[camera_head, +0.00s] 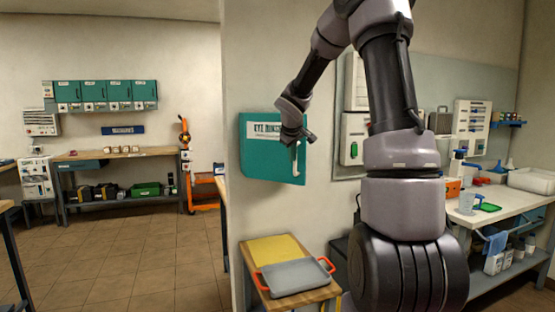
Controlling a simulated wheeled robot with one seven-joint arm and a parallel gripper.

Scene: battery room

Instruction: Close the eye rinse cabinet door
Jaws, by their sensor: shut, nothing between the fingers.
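The eye rinse cabinet (262,162) is a teal box on the pale wall in the middle of the view. A white label with dark letters is on its upper front, and a pale upright handle (295,162) is near its right edge. I cannot tell from this view whether the door stands ajar or flush. My gripper (302,141) is shut and empty in front of the door's upper right part, just above the handle. It hides part of the label. I cannot tell if it touches the door.
Below the cabinet, a small wooden table (318,296) holds a yellow mat (273,249) and a grey tray (293,278) with red handles. A white bench (500,206) with bottles stands at the right. Open tiled floor (130,260) lies to the left.

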